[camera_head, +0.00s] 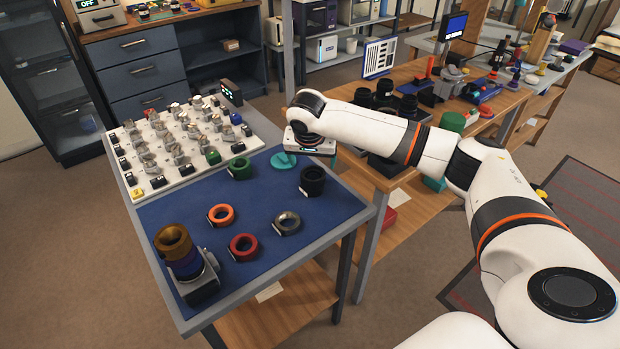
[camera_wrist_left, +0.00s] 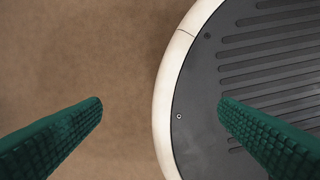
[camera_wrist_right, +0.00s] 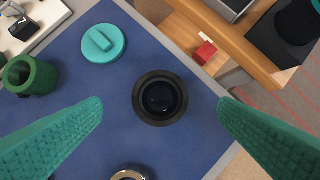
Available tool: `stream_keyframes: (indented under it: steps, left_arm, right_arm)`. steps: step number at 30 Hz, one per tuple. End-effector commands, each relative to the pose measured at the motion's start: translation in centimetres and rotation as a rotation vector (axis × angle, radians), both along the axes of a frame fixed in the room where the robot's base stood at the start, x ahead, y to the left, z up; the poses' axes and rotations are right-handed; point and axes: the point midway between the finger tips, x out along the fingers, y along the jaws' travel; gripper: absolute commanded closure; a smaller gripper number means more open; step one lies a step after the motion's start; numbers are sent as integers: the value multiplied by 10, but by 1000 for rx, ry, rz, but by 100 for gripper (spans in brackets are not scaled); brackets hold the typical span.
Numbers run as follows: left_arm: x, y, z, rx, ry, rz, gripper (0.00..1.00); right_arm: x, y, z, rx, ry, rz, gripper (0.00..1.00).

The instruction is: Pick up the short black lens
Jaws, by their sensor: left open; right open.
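The short black lens (camera_head: 312,181) stands upright on the blue mat (camera_head: 270,235), near its right edge in the head view. In the right wrist view the black lens (camera_wrist_right: 160,98) shows from above, between and beyond the two green fingertips. My right gripper (camera_wrist_right: 160,108) is open and empty above it, with no finger seen touching it. In the head view the right wrist hangs over the mat's far end, and its fingers are hard to make out. My left gripper (camera_wrist_left: 160,103) is open and empty over the floor and my round base, away from the table.
Near the lens are a teal cap (camera_head: 283,160), a green ring (camera_head: 239,168) and a grey ring (camera_head: 287,223). A white tray (camera_head: 130,140) of small parts lies behind.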

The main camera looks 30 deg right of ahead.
Motion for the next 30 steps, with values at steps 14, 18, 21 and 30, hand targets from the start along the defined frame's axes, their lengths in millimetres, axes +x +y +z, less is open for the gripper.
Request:
stream_keyframes:
  steps: [14,18,21,30]
  left_arm:
    - [-11,3,2,4,18,-1,16]
    - [-5,2,3,3,8,-1,16]
    - [-5,2,3,3,7,-1,16]
    - [-5,2,3,3,8,-1,16]
  right_arm:
    - [13,-12,-53,-2,3,2,17]
    - [18,-16,-74,-1,1,3,17]
    - [21,-18,-83,0,0,3,17]
    - [22,-19,-86,0,-1,4,20]
